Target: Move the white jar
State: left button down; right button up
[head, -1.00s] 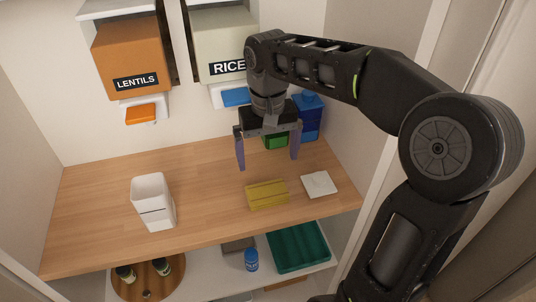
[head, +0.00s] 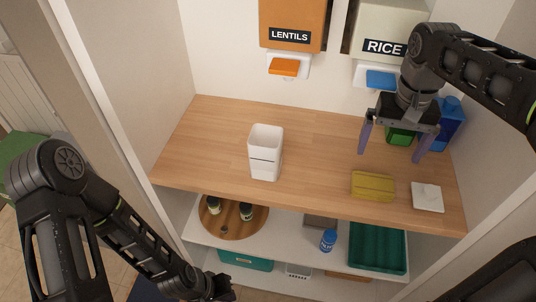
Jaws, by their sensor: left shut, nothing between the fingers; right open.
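The white jar (head: 265,152), an open-topped squarish container with a dark line around its middle, stands upright on the wooden shelf (head: 205,150), left of centre. My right gripper (head: 391,156) is open and empty, pointing down over the back right of the shelf, well to the right of the jar and apart from it. My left gripper (head: 222,291) is at the bottom edge, low in front of the shelves and far from the jar. It is shut and empty, and only partly visible.
A yellow block (head: 373,186), a white square item (head: 427,197), a green box (head: 400,137) and a blue container (head: 449,124) stand on the right side. LENTILS (head: 291,22) and RICE (head: 385,30) dispensers hang behind. A lower shelf holds a turntable (head: 232,222) and green tray (head: 377,249).

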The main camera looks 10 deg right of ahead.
aim_at(265, 142)
jog(key=k+l+u, duration=0.1)
jog(key=u, duration=0.2)
jog(key=k+l+u, duration=0.1)
jog(key=u, duration=0.15)
jog(key=l+u, duration=0.15)
jog(key=u, duration=0.2)
jog(key=l+u, duration=0.15)
jog(key=u, duration=0.15)
